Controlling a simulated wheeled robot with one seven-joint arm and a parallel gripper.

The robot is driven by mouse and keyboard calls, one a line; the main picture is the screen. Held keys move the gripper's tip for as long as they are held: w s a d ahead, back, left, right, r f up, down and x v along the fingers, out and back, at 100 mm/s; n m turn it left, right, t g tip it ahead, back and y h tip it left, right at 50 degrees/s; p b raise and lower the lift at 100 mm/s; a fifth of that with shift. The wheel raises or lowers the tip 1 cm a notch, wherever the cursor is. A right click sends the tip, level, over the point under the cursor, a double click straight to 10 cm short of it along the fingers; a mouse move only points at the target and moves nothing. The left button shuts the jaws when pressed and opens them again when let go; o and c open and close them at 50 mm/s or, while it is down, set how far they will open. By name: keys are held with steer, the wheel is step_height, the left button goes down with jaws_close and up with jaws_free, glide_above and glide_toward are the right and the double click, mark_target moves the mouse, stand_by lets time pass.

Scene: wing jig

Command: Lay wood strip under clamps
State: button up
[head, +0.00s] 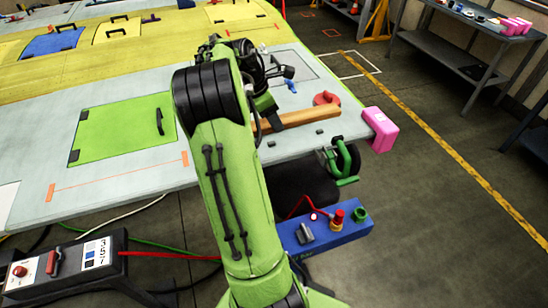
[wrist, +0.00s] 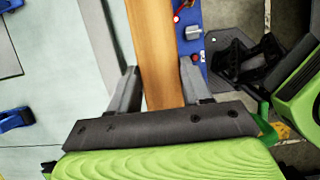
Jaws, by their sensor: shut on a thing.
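The wood strip (head: 305,118) is a long light-brown bar near the right end of the pale wing panel in the head view. It runs up the middle of the wrist view (wrist: 152,45), between the two grey fingers. My gripper (wrist: 161,88) is shut on the strip. In the head view my arm covers the strip's left end and the fingertips. Whether the strip touches the panel is unclear. A small blue clamp-like piece (head: 291,87) lies beyond the strip. A green clamp-like fixture (head: 343,160) is at the panel's front edge. Blue pieces (wrist: 14,119) show left in the wrist view.
A red disc-shaped piece (head: 326,98) lies beyond the strip, and a pink block (head: 380,128) covers the panel corner. A blue box (head: 335,232) with a red cable stands below the front edge. A green hatch (head: 120,130) is left of my arm.

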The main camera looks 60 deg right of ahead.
steer(key=b, duration=0.2)
glide_above(278, 155)
steer(key=w, duration=0.1)
step_height(278, 155, down, 9)
steer(key=shift+w+f, duration=0.15)
steer(key=shift+a+f, duration=0.25)
steer(key=shift+f, duration=0.35)
steer(key=o, duration=1.2)
steer(key=shift+s+a+f, duration=0.1)
steer(key=shift+s+a, duration=0.1)
steer(key=shift+a, duration=0.05)
